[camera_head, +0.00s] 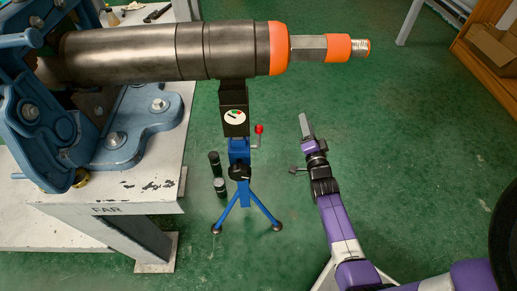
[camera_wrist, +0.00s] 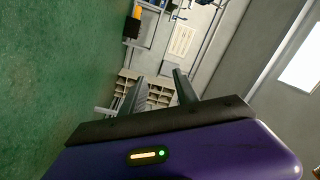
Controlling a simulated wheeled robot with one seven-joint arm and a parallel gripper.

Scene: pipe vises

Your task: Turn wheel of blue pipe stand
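The blue pipe stand (camera_head: 239,153) stands upright on the floor on splayed tripod legs, under the long metal pipe (camera_head: 215,50). Its black head with a round dial (camera_head: 234,118) is beneath the pipe. A crank with a red knob (camera_head: 259,129) sticks out on its right side, and a black knob (camera_head: 240,171) sits lower on its front. I cannot tell for sure which is the wheel. My gripper (camera_head: 304,122) is right of the stand, apart from it. In the wrist view my gripper (camera_wrist: 158,76) has its two fingers apart with nothing between them. The stand is not seen there.
A blue vise (camera_head: 125,125) on a worn white table (camera_head: 150,190) stands at the left and holds the pipe. The pipe's orange-banded end (camera_head: 278,48) reaches over the floor. Two small black cylinders (camera_head: 217,175) are beside the stand. The green floor between stand and gripper is clear.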

